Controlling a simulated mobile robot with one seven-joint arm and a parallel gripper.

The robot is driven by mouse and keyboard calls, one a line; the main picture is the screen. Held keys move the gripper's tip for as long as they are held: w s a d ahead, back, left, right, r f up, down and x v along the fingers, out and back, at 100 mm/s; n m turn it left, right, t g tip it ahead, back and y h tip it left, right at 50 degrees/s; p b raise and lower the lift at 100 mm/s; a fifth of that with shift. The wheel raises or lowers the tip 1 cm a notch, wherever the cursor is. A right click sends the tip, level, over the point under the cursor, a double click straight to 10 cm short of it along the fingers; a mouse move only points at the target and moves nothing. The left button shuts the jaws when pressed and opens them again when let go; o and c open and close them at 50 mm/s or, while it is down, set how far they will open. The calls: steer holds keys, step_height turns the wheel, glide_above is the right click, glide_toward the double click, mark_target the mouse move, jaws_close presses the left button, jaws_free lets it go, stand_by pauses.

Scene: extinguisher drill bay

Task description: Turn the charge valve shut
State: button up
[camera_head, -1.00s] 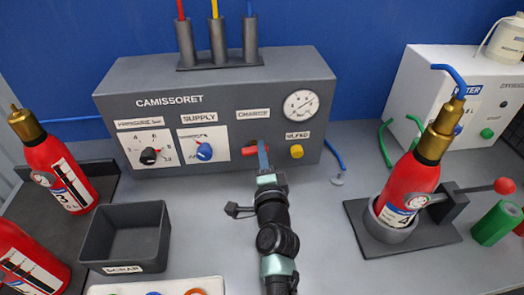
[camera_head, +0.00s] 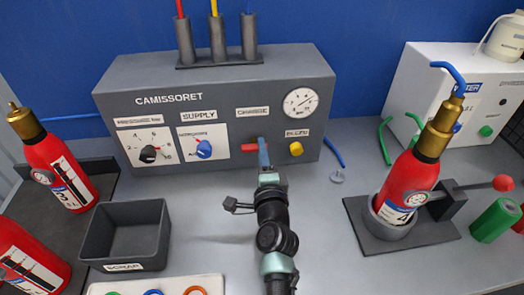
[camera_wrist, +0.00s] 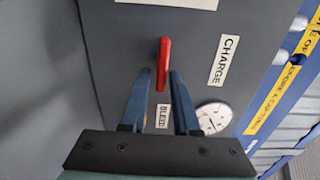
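The charge valve is a red lever (camera_head: 249,147) on the front of the grey charging panel (camera_head: 120,98), below the CHARGE label. In the head view the lever lies sideways, its right end partly hidden by my gripper (camera_head: 263,141). In the wrist view the red lever (camera_wrist: 163,62) shows between the tips of my gripper (camera_wrist: 161,75). The two blue fingers are apart, with a gap on each side of the lever. Whether the tips reach around it or stop just in front, I cannot tell.
A yellow bleed knob (camera_head: 296,149) sits close to the right of my fingers. A blue supply knob (camera_head: 204,149) and a round gauge (camera_head: 300,102) are on the same panel. A red extinguisher (camera_head: 405,183) stands in a holder at right. A dark scrap bin (camera_head: 125,229) sits at left.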

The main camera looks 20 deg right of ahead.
steer(key=shift+o, duration=0.8)
steer(key=shift+s, duration=0.1)
steer(key=p+v, duration=0.2)
steer(key=v, duration=1)
steer(key=shift+s+p, duration=0.4)
steer(key=shift+a, duration=0.1)
steer(key=w+a+r+n+t+y+p, duration=0.15)
steer(key=a+r+n, duration=0.25)
steer(key=r, duration=0.7)
steer(key=w+a+r+n+t+y, duration=0.2)
steer(key=a+r+n, duration=0.15)
steer(key=r, duration=0.65)
steer(key=w+a+r+n+t+y+p, duration=0.1)
steer(key=a+r+n+t, duration=0.3)
steer(key=r, duration=0.7)
steer(key=s+a+r+n+t+p, duration=0.1)
steer(key=s+r+n, duration=0.4)
steer(key=r, duration=0.7)
steer(key=s+a+r+n+t+p, duration=0.1)
steer(key=s+a+r+n, duration=0.3)
steer(key=s+r, duration=0.3)
step_height(320, 180, up, 6)
steer(key=shift+s+f+n, duration=0.15)
steer(key=shift+s+n, duration=0.25)
steer(key=shift+n, duration=0.05)
